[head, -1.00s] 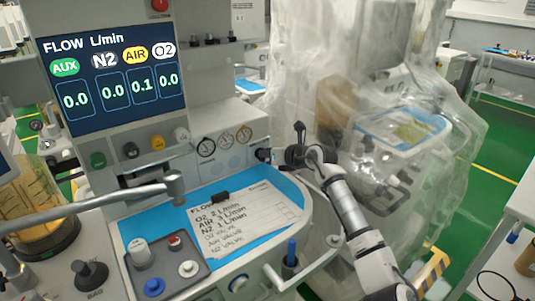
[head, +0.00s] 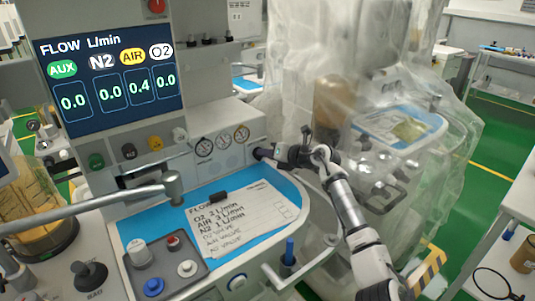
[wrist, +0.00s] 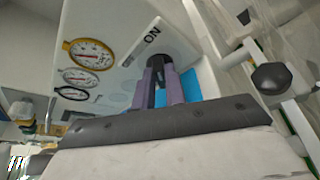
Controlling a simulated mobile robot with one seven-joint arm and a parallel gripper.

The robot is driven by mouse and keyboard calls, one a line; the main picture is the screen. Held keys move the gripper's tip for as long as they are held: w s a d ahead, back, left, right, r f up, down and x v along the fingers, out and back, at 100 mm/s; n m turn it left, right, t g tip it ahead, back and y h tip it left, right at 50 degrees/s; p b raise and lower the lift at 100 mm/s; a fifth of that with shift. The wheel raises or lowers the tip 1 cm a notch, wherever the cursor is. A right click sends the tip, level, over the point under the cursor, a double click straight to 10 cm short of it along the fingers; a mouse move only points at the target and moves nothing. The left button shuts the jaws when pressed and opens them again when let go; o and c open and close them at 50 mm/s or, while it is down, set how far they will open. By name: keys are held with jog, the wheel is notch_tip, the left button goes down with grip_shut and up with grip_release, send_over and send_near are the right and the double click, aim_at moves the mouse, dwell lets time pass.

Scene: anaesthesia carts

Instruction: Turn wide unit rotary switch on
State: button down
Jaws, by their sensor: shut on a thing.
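The rotary switch (wrist: 158,62) is a dark knob on the white front panel of the wide unit, beside an "ON" label. In the head view the switch area is at the panel's right end, mostly hidden by my gripper (head: 272,154). In the wrist view my gripper (wrist: 161,86) has its purple-grey fingers on either side of the dark knob, shut on it. The fingers hide much of the knob, so its exact angle cannot be told.
Round gauges (head: 223,141) sit left of the switch. A blue tray surface (head: 215,182) with a handwritten note (head: 235,222) lies below. A plastic-draped machine (head: 345,90) stands close on the right. The flow screen (head: 110,75) shows AIR 0.4.

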jog(key=c, duration=1.4)
grip_release()
jog(key=shift+c, duration=0.2)
jog(key=b+v, duration=0.3)
jog(key=v, duration=1)
jog(key=shift+s+d+r, duration=0.1)
jog(key=shift+s+d, duration=0.15)
jog(key=shift+s, duration=0.05)
